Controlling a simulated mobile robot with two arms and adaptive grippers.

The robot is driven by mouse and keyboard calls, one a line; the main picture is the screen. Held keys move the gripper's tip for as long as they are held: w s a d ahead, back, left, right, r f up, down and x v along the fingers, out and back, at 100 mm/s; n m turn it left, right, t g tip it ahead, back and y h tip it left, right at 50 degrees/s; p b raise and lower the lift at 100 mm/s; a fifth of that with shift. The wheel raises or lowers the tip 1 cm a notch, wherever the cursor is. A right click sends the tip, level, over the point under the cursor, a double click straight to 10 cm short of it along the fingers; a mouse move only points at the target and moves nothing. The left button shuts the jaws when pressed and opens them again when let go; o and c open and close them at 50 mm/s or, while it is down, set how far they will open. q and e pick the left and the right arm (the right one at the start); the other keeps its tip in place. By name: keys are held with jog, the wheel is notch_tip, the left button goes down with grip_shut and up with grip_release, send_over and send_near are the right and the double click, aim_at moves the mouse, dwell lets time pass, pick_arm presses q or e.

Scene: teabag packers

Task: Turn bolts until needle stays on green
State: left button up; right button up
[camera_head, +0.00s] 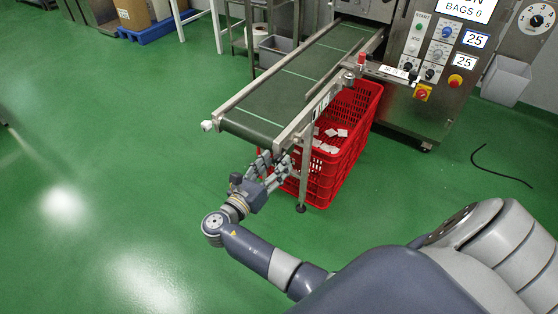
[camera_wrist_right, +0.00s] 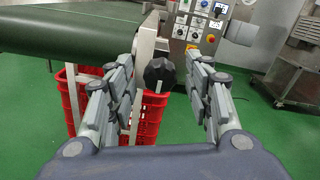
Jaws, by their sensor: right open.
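My right gripper (camera_head: 274,160) is open at the near end of the conveyor (camera_head: 300,84), by its right corner. In the right wrist view, a black lobed knob (camera_wrist_right: 160,74), perhaps one of the bolts, shows between the spread fingers of the gripper (camera_wrist_right: 161,85). The fingers stand apart on both sides of it, and I see no contact. In the head view the gripper hides this knob. My left gripper is out of view.
A red crate (camera_head: 322,188) with several white teabags stands under the belt, close to my right gripper. A conveyor leg (camera_head: 304,180) stands just right of the gripper. A control panel (camera_head: 432,48) is behind. The green floor at left is clear.

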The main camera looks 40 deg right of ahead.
jog(key=c, duration=1)
jog(key=shift+c, duration=0.2)
jog(key=shift+r+m, duration=0.1)
jog(key=shift+m, duration=0.3)
